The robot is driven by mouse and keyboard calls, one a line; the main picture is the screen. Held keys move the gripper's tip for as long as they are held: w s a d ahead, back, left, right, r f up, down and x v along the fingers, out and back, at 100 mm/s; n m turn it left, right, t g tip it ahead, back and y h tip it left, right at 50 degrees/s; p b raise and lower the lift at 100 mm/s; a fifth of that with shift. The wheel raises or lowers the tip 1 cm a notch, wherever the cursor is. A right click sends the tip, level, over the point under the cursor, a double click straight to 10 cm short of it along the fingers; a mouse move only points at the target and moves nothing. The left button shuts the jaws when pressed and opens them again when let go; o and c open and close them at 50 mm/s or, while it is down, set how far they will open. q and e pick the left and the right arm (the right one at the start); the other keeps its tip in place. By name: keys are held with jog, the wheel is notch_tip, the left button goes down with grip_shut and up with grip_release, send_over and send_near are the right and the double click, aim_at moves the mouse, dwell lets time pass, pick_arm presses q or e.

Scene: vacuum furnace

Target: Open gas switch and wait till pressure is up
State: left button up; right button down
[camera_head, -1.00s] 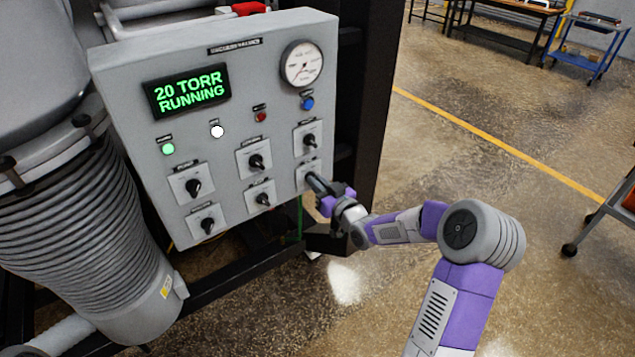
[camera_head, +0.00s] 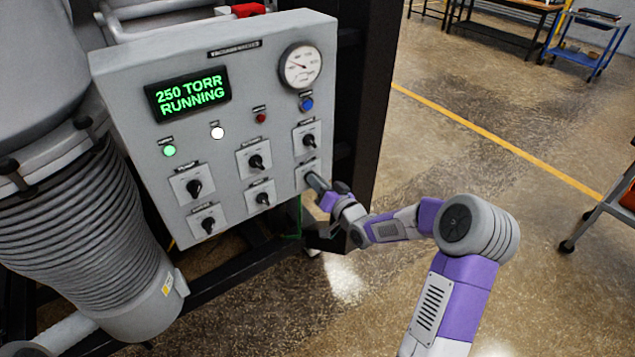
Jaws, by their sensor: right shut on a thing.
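The grey control panel (camera_head: 225,185) stands at the left of the view. Its display (camera_head: 188,95) reads "250 TORR RUNNING" in green. The round pressure gauge (camera_head: 300,66) sits at the panel's upper right; its exact reading is too small to tell. My right gripper (camera_head: 318,186) is at the lower-right switch of the panel, shut on its knob. The gripper hides the knob, so its angle cannot be told. The other black rotary switches stay uncovered, such as the one above (camera_head: 309,140). My left gripper is not in view.
A ribbed grey vessel (camera_head: 75,235) stands left of the panel. A black frame post (camera_head: 365,100) rises behind its right edge. A cart (camera_head: 610,215) is at the right edge. The floor between is clear.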

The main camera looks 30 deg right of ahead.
jog(key=c, duration=1.2)
grip_release()
jog(key=s, duration=0.7)
jog(key=shift+s+d+p, duration=0.3)
jog(key=shift+s, duration=0.05)
